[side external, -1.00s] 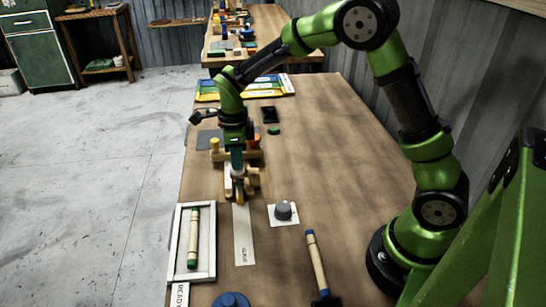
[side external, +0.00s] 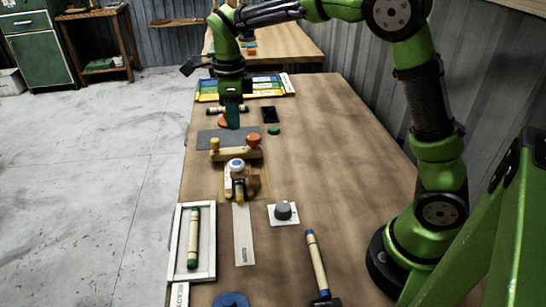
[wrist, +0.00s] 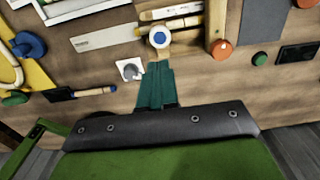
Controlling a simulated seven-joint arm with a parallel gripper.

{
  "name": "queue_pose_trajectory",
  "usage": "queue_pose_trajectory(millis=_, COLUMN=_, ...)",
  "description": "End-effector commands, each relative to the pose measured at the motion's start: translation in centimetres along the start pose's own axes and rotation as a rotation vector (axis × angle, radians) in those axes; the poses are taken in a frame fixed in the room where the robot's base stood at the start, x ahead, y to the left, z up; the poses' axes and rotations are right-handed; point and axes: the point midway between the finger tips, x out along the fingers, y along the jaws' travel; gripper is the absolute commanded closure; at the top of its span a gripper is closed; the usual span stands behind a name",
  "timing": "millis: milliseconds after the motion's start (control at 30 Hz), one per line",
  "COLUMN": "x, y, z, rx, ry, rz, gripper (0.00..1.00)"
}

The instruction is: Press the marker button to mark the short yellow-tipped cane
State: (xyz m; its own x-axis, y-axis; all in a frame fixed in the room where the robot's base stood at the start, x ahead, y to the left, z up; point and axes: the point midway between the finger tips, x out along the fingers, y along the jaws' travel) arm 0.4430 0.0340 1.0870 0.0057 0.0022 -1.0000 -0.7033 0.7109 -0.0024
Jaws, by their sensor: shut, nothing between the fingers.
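The round button with a blue and white top (side external: 236,165) stands on the wooden marking fixture; it also shows in the wrist view (wrist: 160,37). Next to it, a short pale cane with a yellow tip (side external: 239,196) lies in the fixture, partly covered. In the wrist view its yellow tip (wrist: 142,30) is beside the button. Whether the cane bears a mark is too small to tell. My gripper (side external: 233,124) is shut and empty, above the grey mat behind the fixture, apart from the button and cane. Its teal fingers fill the middle of the wrist view (wrist: 155,85).
A wooden bar with an orange knob (side external: 253,140) stands between gripper and fixture. The right side of the table is mostly clear.

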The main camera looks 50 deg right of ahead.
Motion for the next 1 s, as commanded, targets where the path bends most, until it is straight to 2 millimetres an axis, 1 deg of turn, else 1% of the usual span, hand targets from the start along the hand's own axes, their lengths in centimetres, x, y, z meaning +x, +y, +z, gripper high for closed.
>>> queue_pose_trajectory(millis=33, x=-0.7, y=-0.1, z=0.0, rx=0.001, ry=-0.001, rz=-0.002, gripper=1.00)
queue_pose_trajectory(millis=100, x=-1.4, y=-0.1, z=0.1, rx=0.000, ry=-0.002, rz=-0.002, gripper=1.00)
queue_pose_trajectory(millis=233, x=-2.1, y=0.0, z=0.0, rx=0.000, ry=-0.001, rz=-0.001, gripper=1.00)
queue_pose_trajectory(millis=867, x=-2.1, y=0.0, z=0.0, rx=-0.002, ry=-0.001, rz=0.000, gripper=1.00)
queue_pose_trajectory(millis=967, x=-2.1, y=-0.1, z=0.1, rx=-0.052, ry=-0.002, rz=-0.005, gripper=1.00)
queue_pose_trajectory(millis=1000, x=-2.1, y=-0.2, z=0.1, rx=-0.102, ry=-0.007, rz=-0.012, gripper=1.00)
